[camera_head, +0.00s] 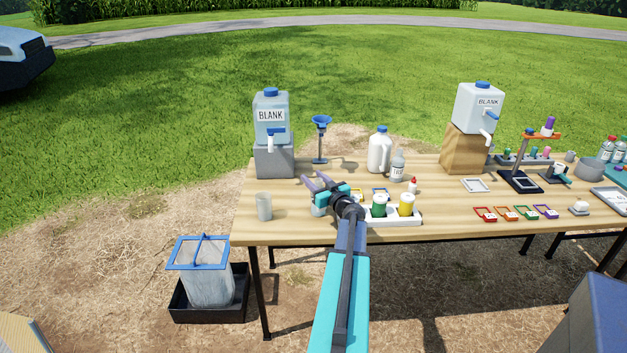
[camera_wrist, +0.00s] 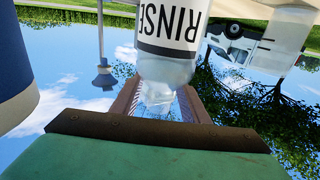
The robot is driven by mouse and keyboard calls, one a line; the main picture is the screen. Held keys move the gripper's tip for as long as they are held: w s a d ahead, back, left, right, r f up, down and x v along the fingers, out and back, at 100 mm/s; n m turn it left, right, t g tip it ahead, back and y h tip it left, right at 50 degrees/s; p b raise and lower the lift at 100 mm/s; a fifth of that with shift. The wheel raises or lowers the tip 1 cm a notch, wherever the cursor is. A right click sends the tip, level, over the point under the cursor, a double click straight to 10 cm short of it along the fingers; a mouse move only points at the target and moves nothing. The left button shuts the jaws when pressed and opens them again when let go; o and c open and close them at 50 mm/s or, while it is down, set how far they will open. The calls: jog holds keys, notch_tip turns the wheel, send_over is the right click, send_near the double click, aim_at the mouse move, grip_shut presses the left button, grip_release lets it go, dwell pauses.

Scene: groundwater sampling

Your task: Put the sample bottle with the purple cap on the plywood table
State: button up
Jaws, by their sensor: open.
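The sample bottle with the purple cap (camera_head: 548,123) seems to be the small white one standing on an orange plate of a dark stand, at the right of the plywood table (camera_head: 450,218). My gripper (camera_head: 317,179) is open, over the left half of the table, well left of that bottle. In the wrist view, which is upside down, my two brown fingers (camera_wrist: 160,92) are apart. A clear bottle labelled RINSE (camera_wrist: 168,62) shows between and beyond them; I cannot tell whether they touch it. The purple cap is not in the wrist view.
A white tray (camera_head: 398,221) with green and yellow bottles stands just right of my gripper. A clear cup (camera_head: 264,207) is left. BLANK containers (camera_head: 271,120) stand behind. Coloured frames (camera_head: 515,213) lie at the right front. Bare wood shows between the tray and these frames.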

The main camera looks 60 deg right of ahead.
jog(key=b+v, duration=0.1)
jog(key=v, duration=1)
jog(key=shift+s+a, duration=0.2)
jog(key=shift+s, duration=0.1)
dwell(0.7)
